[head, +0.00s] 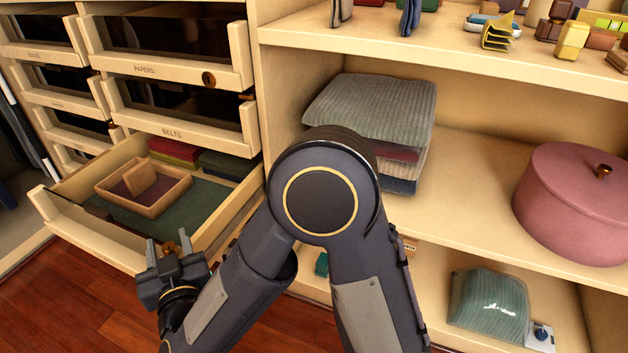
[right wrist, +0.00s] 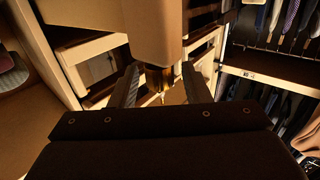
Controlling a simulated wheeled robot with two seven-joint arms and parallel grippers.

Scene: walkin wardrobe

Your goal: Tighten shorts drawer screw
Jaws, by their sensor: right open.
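An open drawer (head: 80,232) sticks out at the lower left in the head view. Its label is not in view, so I cannot tell its name. My right gripper (head: 170,250) is at the drawer's front right corner. In the right wrist view its two fingers (right wrist: 160,88) are open, with a brass-coloured piece (right wrist: 156,80) that looks like a screw between them. I cannot tell whether they touch it. A pale wooden part (right wrist: 152,30) sits right above and hides its top. My left gripper is not in view.
The drawer holds a small wooden tray (head: 112,205) and folded clothes (head: 175,150). Shut drawers labelled PAPERS (head: 150,70) and BELTS (head: 180,133) are above. Shelves on the right carry a folded stack (head: 375,105) and a pink round box (head: 570,215). Red wooden floor (head: 75,300) lies clear in front.

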